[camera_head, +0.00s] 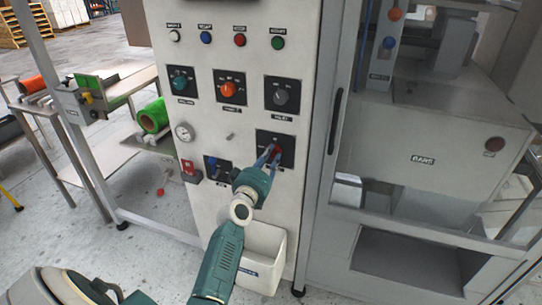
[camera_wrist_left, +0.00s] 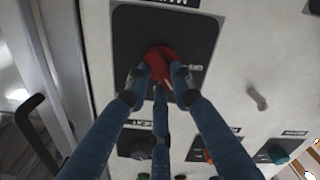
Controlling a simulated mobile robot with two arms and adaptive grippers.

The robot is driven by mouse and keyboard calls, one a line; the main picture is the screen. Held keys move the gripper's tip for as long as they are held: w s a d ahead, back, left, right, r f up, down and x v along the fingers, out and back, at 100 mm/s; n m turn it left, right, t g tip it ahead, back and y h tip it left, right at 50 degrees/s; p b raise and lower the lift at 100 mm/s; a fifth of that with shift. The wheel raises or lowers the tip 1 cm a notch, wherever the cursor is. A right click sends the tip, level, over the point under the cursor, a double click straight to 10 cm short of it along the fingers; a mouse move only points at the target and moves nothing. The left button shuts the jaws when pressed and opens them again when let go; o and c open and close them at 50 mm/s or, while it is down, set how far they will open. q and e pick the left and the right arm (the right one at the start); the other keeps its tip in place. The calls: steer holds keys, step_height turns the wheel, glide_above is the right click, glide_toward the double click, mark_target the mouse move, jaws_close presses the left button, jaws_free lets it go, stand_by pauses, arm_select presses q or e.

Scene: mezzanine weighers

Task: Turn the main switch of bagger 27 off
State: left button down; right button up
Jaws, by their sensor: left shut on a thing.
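The red main switch (camera_head: 277,149) is a rotary knob on a black square plate (camera_head: 289,158), low on the right of the light grey control panel. My left gripper (camera_head: 270,153) reaches up to it from below, its blue fingers closed around the knob. In the left wrist view the red knob (camera_wrist_left: 160,58) sits between the fingertips of my left gripper (camera_wrist_left: 160,78), upside down in that picture. The fingers hide part of the knob and some of its plate lettering, so its exact setting is hard to read. My right gripper is not in view.
Above are a black knob (camera_head: 280,95), an orange knob (camera_head: 228,90), a teal knob (camera_head: 180,83) and several coloured buttons. A white bin (camera_head: 262,262) hangs below. A glazed machine frame stands right.

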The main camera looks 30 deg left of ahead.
arm_select(q)
steer(key=shift+s+a+f+n+p, duration=0.1)
steer(key=shift+n+p, duration=0.05)
steer(key=shift+n, duration=1.55)
steer(key=shift+w+a+n+p, duration=0.1)
steer(key=shift+a+n, duration=0.05)
steer(key=shift+n, duration=1.55)
steer(key=shift+s+a+f+n+p, duration=0.1)
steer(key=shift+n+p, duration=0.05)
steer(key=shift+n, duration=1.55)
steer(key=c, duration=1.5)
jaws_free()
steer(key=v, duration=1.2)
